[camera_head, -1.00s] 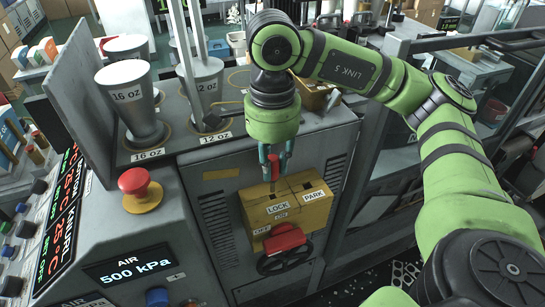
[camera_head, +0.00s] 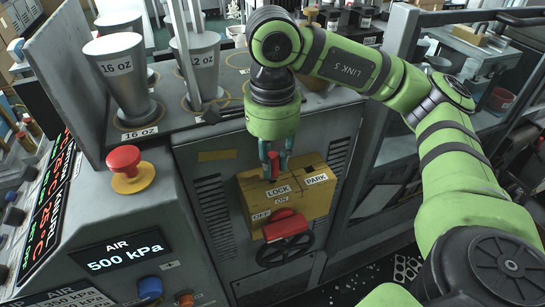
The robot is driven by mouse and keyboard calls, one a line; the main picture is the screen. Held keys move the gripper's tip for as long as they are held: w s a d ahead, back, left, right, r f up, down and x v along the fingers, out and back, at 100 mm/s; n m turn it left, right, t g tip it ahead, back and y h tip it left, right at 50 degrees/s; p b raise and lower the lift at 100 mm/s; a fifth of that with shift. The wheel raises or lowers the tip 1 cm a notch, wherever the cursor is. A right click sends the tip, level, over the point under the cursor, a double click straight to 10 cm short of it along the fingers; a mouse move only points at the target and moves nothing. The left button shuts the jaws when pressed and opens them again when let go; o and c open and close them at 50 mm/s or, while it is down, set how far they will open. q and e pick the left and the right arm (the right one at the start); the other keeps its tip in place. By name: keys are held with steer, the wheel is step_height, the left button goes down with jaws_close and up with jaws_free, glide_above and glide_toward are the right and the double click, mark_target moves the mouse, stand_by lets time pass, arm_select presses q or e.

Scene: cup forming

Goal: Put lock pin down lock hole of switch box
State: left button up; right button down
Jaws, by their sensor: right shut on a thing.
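My right gripper (camera_head: 276,171) is shut on the red lock pin (camera_head: 276,160) and points down at the top of the yellow switch box (camera_head: 321,199). The pin is upright between the fingers, just behind the LOCK label. Its lower end is at the box top; the fingers and the angle hide how deep it sits in the lock hole. The box also carries PARK, ON and OFF labels. A red switch handle (camera_head: 286,225) is on its front, by the ON and OFF labels. My left gripper is out of view.
The box is on the front of a grey cabinet (camera_head: 214,168), above a black handwheel (camera_head: 285,250). Metal cups (camera_head: 124,85) stand on the cabinet top. A red emergency button (camera_head: 125,159) and an air panel (camera_head: 124,257) are at left.

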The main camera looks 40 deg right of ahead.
steer(key=c, duration=1)
jaws_free()
steer(key=shift+r, duration=6)
